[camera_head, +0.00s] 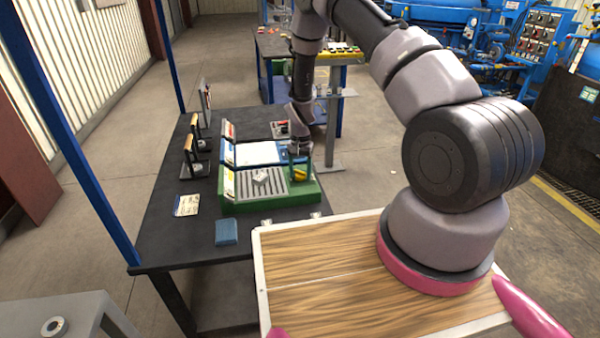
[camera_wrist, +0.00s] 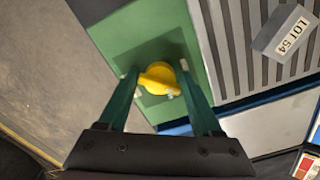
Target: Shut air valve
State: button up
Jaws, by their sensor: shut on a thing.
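The air valve has a round yellow handle with a raised bar (camera_wrist: 158,78). It sits on a green base (camera_wrist: 110,30) in the wrist view. My gripper (camera_wrist: 159,86) has its two green fingers on either side of the yellow handle, shut on its bar. In the head view the yellow handle (camera_head: 300,174) shows at the right front corner of the green tray (camera_head: 262,207), with my gripper (camera_head: 299,160) coming down on it from above. The lower part of the valve is hidden beneath the handle.
A grey slatted plate with a "LOT 54" tag (camera_wrist: 285,35) lies beside the valve. The dark table (camera_head: 172,228) also holds a blue block (camera_head: 226,232), a paper card (camera_head: 187,205) and wooden-handled tools (camera_head: 190,152). The wood-topped surface (camera_head: 320,290) is clear in front.

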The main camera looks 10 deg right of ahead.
aim_at(301, 172)
jog(key=n, duration=0.4)
jog(key=shift+n, duration=0.3)
jog(key=shift+d+n, duration=0.15)
jog(key=shift+n, duration=1.85)
jog(key=o, duration=1.1)
notch_tip(301, 172, up, 11)
jog(key=shift+f, duration=0.1)
